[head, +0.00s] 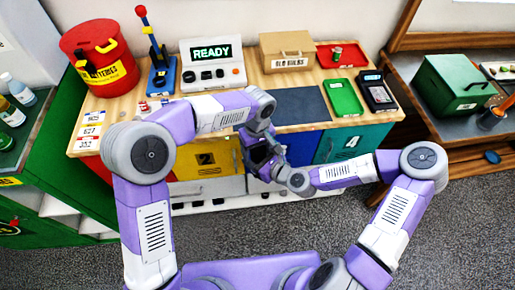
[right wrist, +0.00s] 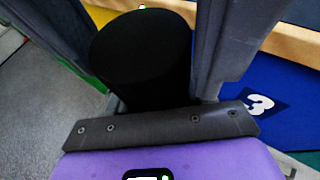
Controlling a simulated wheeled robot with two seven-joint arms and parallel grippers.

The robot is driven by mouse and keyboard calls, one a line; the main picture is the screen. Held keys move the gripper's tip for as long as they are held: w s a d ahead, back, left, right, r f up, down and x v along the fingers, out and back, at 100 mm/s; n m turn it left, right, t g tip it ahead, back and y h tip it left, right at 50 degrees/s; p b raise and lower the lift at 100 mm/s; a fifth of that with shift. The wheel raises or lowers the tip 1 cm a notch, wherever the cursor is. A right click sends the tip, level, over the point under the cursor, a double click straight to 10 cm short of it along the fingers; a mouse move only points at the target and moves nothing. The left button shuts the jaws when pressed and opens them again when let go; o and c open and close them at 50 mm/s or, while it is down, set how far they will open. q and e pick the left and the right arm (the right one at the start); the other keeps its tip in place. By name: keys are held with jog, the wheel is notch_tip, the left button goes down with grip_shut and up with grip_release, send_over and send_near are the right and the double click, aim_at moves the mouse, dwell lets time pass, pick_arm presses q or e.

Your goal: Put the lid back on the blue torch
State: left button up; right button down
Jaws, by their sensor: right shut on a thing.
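My right gripper (right wrist: 148,40) is shut on a black cylinder (right wrist: 142,58), which fills the space between its fingers in the right wrist view. I cannot tell whether this cylinder is the lid or part of the torch. In the head view my right gripper (head: 268,168) is in front of the table, close below my left gripper (head: 258,140). The two grippers overlap there, and a dark shape between them is hard to make out. Whether the left fingers hold anything is hidden. No blue torch body can be made out in either view.
The wooden table (head: 126,106) holds a red battery bin (head: 98,52), a READY console (head: 212,65), a tan box (head: 287,52), a red tray (head: 352,60), a green tray (head: 345,97) and a card terminal (head: 376,92). Numbered drawer fronts, including yellow (head: 205,160), are right behind the grippers.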

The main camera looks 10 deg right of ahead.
pick_arm(q)
jog(key=shift+d+r, duration=0.2)
jog(key=shift+d, duration=0.05)
notch_tip(320, 180, up, 4)
jog(key=shift+r, duration=0.15)
jog(key=shift+a, duration=0.1)
jog(key=shift+c, duration=0.2)
jog(key=shift+r, duration=0.1)
jog(key=shift+c, duration=1.2)
jog(key=shift+r+n, duration=0.5)
jog(key=shift+r, duration=0.95)
